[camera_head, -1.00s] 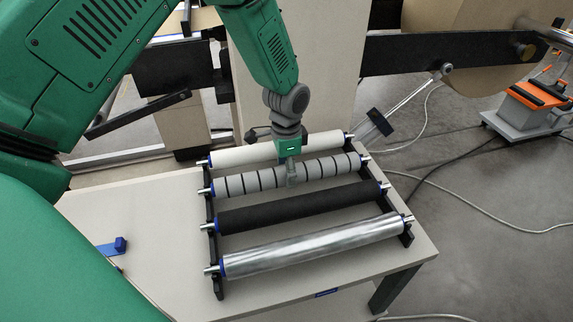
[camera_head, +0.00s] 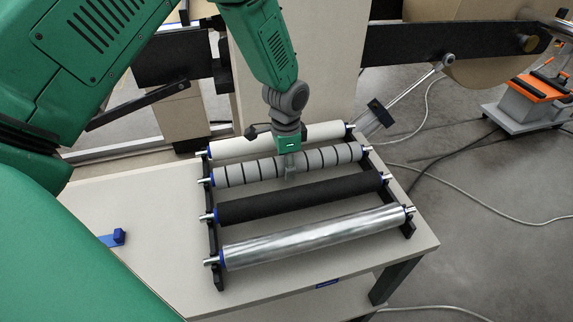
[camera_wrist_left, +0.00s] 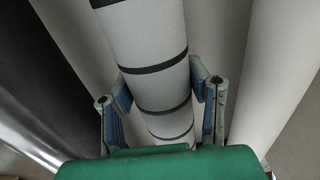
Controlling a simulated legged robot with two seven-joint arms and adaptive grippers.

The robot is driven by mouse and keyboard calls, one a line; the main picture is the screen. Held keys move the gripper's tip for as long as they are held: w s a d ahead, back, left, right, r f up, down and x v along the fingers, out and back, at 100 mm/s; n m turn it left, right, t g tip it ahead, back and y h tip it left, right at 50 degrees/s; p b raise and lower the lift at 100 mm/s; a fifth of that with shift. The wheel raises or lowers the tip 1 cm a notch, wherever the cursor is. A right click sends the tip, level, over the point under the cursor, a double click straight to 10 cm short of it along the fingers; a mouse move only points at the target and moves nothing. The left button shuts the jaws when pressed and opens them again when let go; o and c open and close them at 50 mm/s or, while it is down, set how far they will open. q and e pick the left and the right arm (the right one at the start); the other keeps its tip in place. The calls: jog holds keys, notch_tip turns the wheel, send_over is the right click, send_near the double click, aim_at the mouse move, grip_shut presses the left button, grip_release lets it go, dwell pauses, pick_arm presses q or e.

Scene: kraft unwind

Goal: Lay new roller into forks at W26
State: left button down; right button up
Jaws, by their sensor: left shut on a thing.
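Four-roller rack (camera_head: 213,240) on a bench holds a white roller (camera_head: 235,148), a white roller with dark stripes (camera_head: 240,172), a black roller (camera_head: 300,200) and a shiny metal roller (camera_head: 310,238). My left gripper (camera_head: 290,168) comes down from above and is shut on the striped roller near its middle. In the left wrist view, the gripper's blue-padded fingers (camera_wrist_left: 160,100) sit on both sides of the striped roller (camera_wrist_left: 150,50). The striped roller still appears level with its rack neighbours. I cannot make out forks marked W26. My right gripper is not in view.
The bench top (camera_head: 130,210) is clear left of the rack, except for a blue item (camera_head: 118,237). Behind stand a beige machine panel (camera_head: 330,70) and a dark beam (camera_head: 430,48). An orange-topped cart (camera_head: 530,100) stands right; cables cross the floor.

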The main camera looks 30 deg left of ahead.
pick_arm(q)
jog(key=shift+r+p, duration=3.15)
jog(key=shift+r, duration=0.6)
